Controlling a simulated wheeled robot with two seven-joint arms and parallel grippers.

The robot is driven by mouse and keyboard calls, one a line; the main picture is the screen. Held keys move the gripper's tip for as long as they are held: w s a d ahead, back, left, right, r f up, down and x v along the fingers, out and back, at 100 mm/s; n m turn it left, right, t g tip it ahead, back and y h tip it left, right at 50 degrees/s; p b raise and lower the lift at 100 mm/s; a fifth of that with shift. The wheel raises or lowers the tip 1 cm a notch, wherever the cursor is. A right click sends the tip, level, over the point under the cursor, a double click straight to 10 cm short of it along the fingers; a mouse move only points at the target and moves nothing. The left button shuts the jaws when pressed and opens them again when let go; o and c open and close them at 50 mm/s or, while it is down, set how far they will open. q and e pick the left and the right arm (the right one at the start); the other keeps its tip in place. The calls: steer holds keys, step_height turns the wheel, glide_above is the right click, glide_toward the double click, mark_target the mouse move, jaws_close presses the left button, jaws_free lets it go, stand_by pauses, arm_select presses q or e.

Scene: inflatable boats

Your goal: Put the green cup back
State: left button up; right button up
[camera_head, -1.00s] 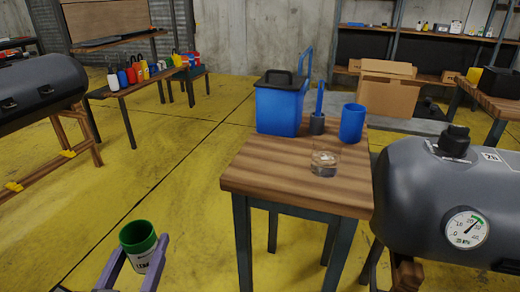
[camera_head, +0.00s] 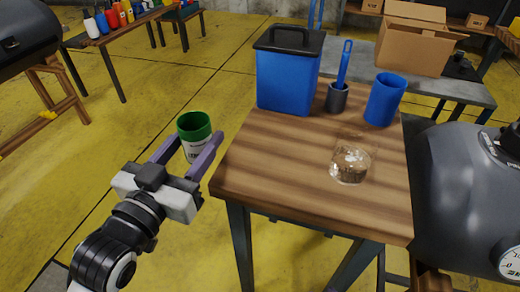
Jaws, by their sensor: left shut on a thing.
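The green cup (camera_head: 194,127) is dark green with a white printed label on its lower part. My left gripper (camera_head: 186,150) is shut on it, one purple finger on each side. The cup is upright, with its open top showing, in the air to the left of the small wooden table (camera_head: 270,165). It is apart from the table. My right gripper is not in view.
On the table stand a blue lidded box (camera_head: 285,80), a grey holder with a blue-handled tool (camera_head: 338,97), a blue cup (camera_head: 385,99) and a clear glass (camera_head: 350,165). The table's front left is bare. A grey tank (camera_head: 465,200) stands close on the right.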

arm_select(q)
steer(key=w+d+r+m+g+h+p, duration=0.1)
steer(key=w+d+r+m+g+h, duration=0.1)
steer(key=d+r+m+g+h, duration=0.7)
steer(key=shift+n+t, duration=0.8)
steer(key=shift+t, duration=0.1)
steer(key=f, duration=0.2)
steer(key=d+f+b, duration=0.1)
steer(key=f, duration=0.1)
steer(key=d+f, duration=0.1)
steer(key=f, duration=0.1)
steer(key=shift+w+d+b, duration=0.1)
steer(key=shift+d+b, duration=0.05)
steer(key=shift+b, duration=0.2)
step_height(320, 180, down, 4)
steer(key=shift+r+b, duration=0.1)
steer(key=shift+b, duration=0.65)
steer(key=shift+f, duration=0.3)
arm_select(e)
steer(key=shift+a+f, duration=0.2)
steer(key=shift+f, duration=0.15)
arm_select(q)
steer(key=shift+f, duration=0.1)
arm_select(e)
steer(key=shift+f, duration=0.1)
